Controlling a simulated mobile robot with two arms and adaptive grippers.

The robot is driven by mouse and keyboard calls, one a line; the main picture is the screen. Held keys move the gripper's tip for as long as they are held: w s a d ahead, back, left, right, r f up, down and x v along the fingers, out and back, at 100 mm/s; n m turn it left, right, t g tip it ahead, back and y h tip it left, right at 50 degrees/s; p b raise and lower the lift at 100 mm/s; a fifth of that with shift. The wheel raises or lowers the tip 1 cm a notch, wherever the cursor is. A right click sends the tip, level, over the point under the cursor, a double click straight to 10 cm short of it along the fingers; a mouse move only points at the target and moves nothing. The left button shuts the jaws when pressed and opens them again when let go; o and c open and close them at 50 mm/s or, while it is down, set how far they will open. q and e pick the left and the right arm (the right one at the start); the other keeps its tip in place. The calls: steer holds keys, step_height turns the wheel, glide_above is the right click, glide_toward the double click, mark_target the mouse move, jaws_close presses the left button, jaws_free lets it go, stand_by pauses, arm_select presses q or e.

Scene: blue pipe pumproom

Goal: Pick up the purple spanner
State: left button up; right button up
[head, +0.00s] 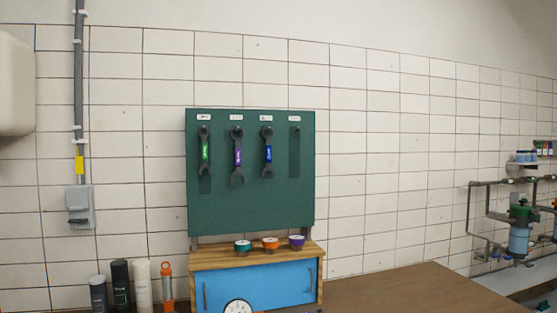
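The purple spanner (238,157) hangs upright on a green tool board (250,207), second from the left. It is dark grey with a purple band on its handle. A spanner with a green band (204,150) hangs to its left and one with a blue band (268,153) to its right. The fourth place, at the right, holds no spanner; only a dark outline shows there. Small white labels sit above the places. Neither of my grippers is in view.
The board stands behind a wooden cabinet (256,251) with blue doors. Green, orange and purple round items (270,243) sit on its top. Several bottles (121,285) stand at lower left. A brown worktop (420,286) extends right, mostly clear. Pipes with a blue filter (518,238) are far right.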

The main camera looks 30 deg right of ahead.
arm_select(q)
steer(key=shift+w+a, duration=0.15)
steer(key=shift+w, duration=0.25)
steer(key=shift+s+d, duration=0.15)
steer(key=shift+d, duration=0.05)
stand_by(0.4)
